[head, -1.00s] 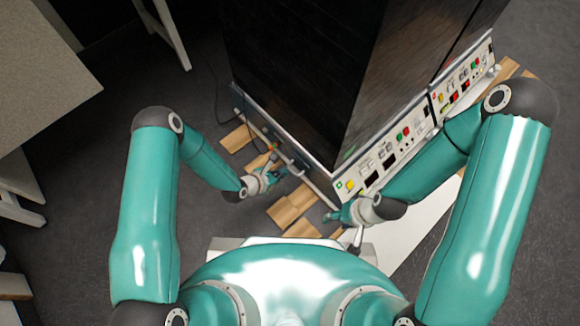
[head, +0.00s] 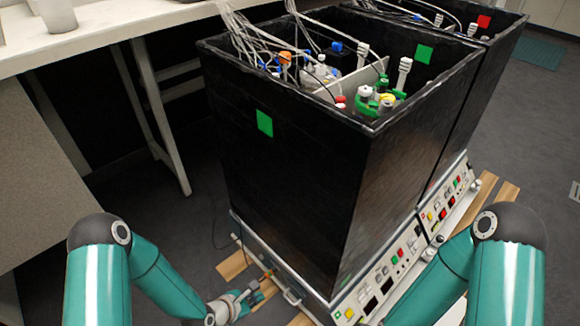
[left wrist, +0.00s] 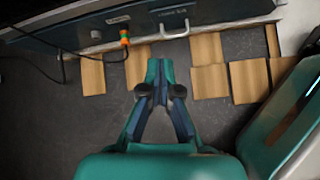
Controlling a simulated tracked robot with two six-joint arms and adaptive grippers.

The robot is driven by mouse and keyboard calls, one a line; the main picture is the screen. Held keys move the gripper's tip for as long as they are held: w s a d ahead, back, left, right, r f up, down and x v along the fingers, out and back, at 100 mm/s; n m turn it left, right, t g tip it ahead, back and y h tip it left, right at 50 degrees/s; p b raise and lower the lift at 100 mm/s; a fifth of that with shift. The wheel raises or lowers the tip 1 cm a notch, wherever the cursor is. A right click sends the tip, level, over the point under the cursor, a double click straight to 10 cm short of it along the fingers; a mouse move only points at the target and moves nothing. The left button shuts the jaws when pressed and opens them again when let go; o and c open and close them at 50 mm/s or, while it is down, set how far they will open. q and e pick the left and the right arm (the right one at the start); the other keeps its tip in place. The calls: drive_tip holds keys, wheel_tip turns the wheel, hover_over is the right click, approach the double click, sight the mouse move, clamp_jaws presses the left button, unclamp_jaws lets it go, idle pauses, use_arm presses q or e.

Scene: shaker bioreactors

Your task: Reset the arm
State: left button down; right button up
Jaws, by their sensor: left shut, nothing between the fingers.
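My left gripper (head: 250,296) is low in the head view, by the front foot of the black bioreactor cabinet (head: 285,180). In the left wrist view the left gripper (left wrist: 160,66) has its fingers together with nothing between them. It points towards the cabinet's lower panel (left wrist: 185,12) and is over the floor, apart from the panel's handle. My right arm comes in from the right of the head view; its gripper is out of the picture.
Wooden blocks (left wrist: 209,82) lie on the floor along the cabinet. An orange-green connector (left wrist: 124,37) with a cable sits on the panel. A control panel (head: 385,275) with coloured buttons runs along the cabinet's right side. A white bench (head: 100,32) stands at the left.

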use_arm(q)
drive_tip(key=s+a+r+m+g+y, duration=0.1)
drive_tip(key=s+m+g, duration=0.2)
drive_tip(key=s+m, duration=0.6)
drive_tip(key=s+a+r+m+g+y, duration=0.1)
drive_tip(key=s+a+m+g, duration=0.15)
drive_tip(key=s+m, duration=0.7)
drive_tip(key=w+r+m+p, duration=0.2)
drive_tip(key=r+p, duration=1.5)
drive_tip(key=p, duration=0.1)
drive_tip(key=w+d+r+m+p, duration=0.1)
drive_tip(key=w+r+p, duration=0.1)
drive_tip(key=r+p, duration=1.6)
drive_tip(key=shift+r+m, duration=0.3)
drive_tip(key=shift+m, duration=0.05)
